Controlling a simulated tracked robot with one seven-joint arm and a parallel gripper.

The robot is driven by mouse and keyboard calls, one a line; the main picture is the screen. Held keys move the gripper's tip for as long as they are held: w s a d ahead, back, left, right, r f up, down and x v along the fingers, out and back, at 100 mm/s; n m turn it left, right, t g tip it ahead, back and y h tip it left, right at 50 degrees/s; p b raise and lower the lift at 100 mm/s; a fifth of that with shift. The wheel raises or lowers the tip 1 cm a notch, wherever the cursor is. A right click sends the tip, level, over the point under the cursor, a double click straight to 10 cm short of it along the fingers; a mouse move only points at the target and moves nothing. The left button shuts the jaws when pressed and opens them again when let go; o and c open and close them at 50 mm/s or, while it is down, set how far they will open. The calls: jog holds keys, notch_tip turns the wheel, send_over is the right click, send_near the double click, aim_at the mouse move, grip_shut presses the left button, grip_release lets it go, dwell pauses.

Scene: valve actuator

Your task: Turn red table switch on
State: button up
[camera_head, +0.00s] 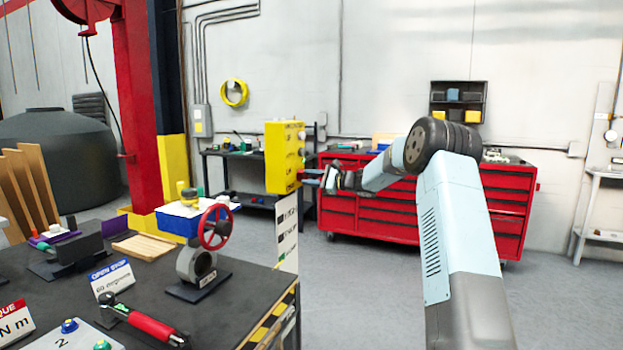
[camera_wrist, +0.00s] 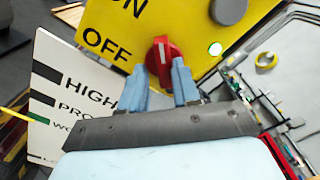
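A yellow switch box (camera_head: 283,160) stands upright near the middle of the head view, and its face fills the top of the wrist view (camera_wrist: 130,30). The red switch (camera_wrist: 163,55) is a round knob with a raised handle, set beside the printed word OFF. In the head view my gripper (camera_head: 312,176) reaches the box's right side.
A white sign board (camera_head: 287,232) hangs below the box. A grey round knob (camera_wrist: 229,8) is above the lamp. A dark workbench (camera_head: 150,285) with a red handwheel (camera_head: 215,228) is at left. A red tool cabinet (camera_head: 350,213) stands behind my arm.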

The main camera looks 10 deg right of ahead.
jog(key=shift+o, duration=0.9)
jog(key=shift+r, duration=0.2)
jog(key=shift+d, duration=0.1)
jog(key=v, duration=1.3)
jog(key=shift+s+d, duration=0.2)
jog(key=shift+d, duration=0.05)
jog(key=shift+f, duration=0.1)
